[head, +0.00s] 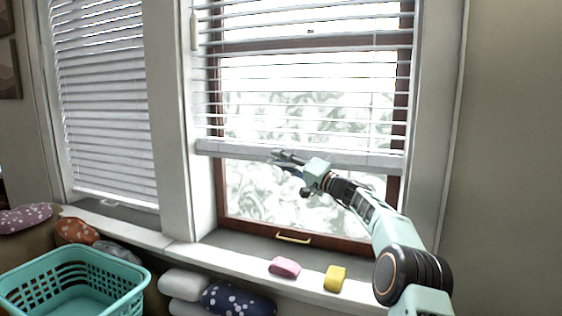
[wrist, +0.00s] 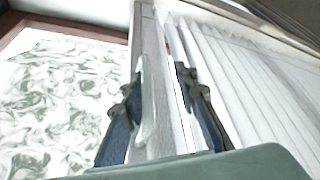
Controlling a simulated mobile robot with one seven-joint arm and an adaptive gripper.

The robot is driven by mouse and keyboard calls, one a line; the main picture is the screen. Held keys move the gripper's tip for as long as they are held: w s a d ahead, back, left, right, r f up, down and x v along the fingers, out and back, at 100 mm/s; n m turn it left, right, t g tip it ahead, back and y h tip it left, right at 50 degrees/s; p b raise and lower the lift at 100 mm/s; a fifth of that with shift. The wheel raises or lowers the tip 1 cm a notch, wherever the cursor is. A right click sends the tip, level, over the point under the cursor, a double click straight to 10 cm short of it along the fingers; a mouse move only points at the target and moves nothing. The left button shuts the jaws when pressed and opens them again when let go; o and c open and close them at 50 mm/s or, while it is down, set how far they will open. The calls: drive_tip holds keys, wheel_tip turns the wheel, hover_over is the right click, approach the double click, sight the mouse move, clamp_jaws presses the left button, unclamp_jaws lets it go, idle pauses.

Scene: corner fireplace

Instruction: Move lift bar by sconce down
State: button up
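The lift bar (head: 345,160) is the pale bottom rail of the raised blind on the right window. In the wrist view the rail (wrist: 148,35) runs between the two fingers of my gripper (wrist: 165,105), with one finger close on each side. The fingers look closed on it, though the exact contact is partly hidden. No sconce shows in either view.
A second blind (head: 105,100) hangs lowered on the left window. The window sill (head: 235,262) holds a pink block (head: 285,267) and a yellow block (head: 334,278). A brass handle (head: 293,237) sits low on the sash. A teal basket (head: 75,285) and cushions (head: 238,299) stand at lower left.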

drive_tip(key=s+d+r+b, duration=0.2)
drive_tip(key=s+d+b, duration=0.5)
drive_tip(key=d+b, duration=0.2)
drive_tip(key=shift+s+d+r+b, duration=0.3)
drive_tip(key=shift+r+b, duration=0.05)
drive_tip(key=shift+b, duration=0.35)
idle(0.4)
idle(0.5)
